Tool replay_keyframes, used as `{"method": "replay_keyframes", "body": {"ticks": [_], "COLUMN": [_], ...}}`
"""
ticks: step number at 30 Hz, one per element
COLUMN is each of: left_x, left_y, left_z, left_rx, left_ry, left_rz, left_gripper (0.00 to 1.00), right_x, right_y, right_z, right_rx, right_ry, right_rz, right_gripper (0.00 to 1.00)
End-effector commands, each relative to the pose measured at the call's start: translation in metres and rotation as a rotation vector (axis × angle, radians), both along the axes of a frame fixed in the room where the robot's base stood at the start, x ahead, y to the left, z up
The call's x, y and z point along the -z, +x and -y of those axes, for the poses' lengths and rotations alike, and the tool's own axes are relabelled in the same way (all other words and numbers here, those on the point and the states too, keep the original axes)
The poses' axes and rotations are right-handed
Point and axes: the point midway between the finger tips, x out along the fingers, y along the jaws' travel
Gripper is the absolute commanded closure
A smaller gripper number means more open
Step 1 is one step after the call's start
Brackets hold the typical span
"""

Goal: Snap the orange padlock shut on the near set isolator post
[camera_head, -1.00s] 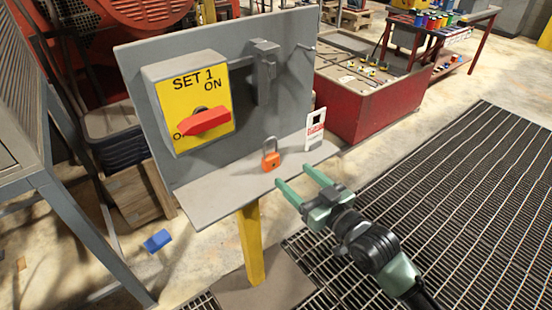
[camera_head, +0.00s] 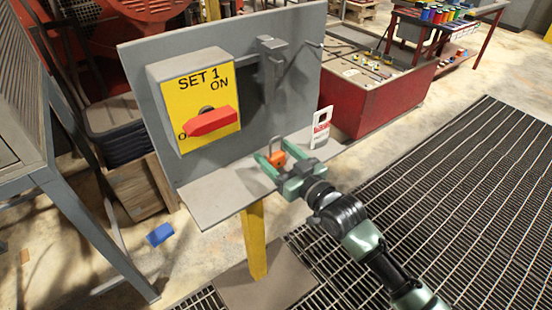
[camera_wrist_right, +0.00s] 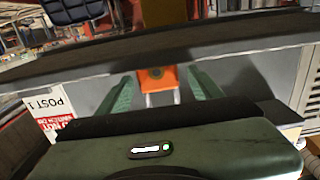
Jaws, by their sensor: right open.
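The orange padlock (camera_head: 277,158) stands upright on the grey shelf (camera_head: 215,194) below the isolator panel, its shackle pointing up. My right gripper (camera_head: 268,157) is open, with one green finger on each side of the padlock. In the right wrist view the padlock (camera_wrist_right: 157,78) lies between the two spread fingers (camera_wrist_right: 160,90), with gaps on both sides. The isolator (camera_head: 205,108) is a yellow box marked SET 1 with a red handle. A grey hasp or post fitting (camera_head: 271,62) is on the panel to its right. My left gripper is not in view.
A white and red tag (camera_head: 321,127) stands on the shelf right of the padlock, and it shows in the right wrist view (camera_wrist_right: 52,117). A thin peg sticks out at the panel's right edge. A red bench (camera_head: 375,95) stands behind. Grating covers the floor at right.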

Motion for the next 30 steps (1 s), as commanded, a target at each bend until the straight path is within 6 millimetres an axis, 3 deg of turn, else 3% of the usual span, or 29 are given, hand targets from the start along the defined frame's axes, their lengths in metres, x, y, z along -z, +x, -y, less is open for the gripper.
{"method": "replay_keyframes", "body": {"ticks": [4, 5, 11, 12, 20, 23, 30], "left_x": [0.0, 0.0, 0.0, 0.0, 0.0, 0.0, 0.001], "left_y": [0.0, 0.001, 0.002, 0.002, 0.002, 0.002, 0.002], "left_z": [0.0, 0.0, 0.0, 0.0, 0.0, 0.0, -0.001], "left_rx": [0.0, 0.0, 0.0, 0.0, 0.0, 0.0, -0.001], "left_ry": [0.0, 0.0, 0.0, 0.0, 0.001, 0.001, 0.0], "left_rz": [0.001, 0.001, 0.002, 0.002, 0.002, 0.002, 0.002], "left_gripper": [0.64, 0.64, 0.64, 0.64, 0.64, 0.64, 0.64], "right_x": [0.0, 0.001, 0.001, 0.001, -0.004, -0.015, -0.064], "right_y": [0.0, 0.0, 0.0, 0.0, 0.0, 0.0, 0.0], "right_z": [0.0, 0.0, 0.0, 0.0, 0.0, 0.0, 0.0], "right_rx": [0.0, 0.0, 0.0, 0.0, 0.0, 0.0, 0.0], "right_ry": [0.0, 0.0, 0.0, 0.0, 0.002, 0.003, 0.003], "right_rz": [0.0, 0.0, 0.0, 0.0, 0.002, 0.004, 0.006], "right_gripper": [0.35, 0.4, 0.96, 1.0, 1.0, 1.0, 1.0]}}
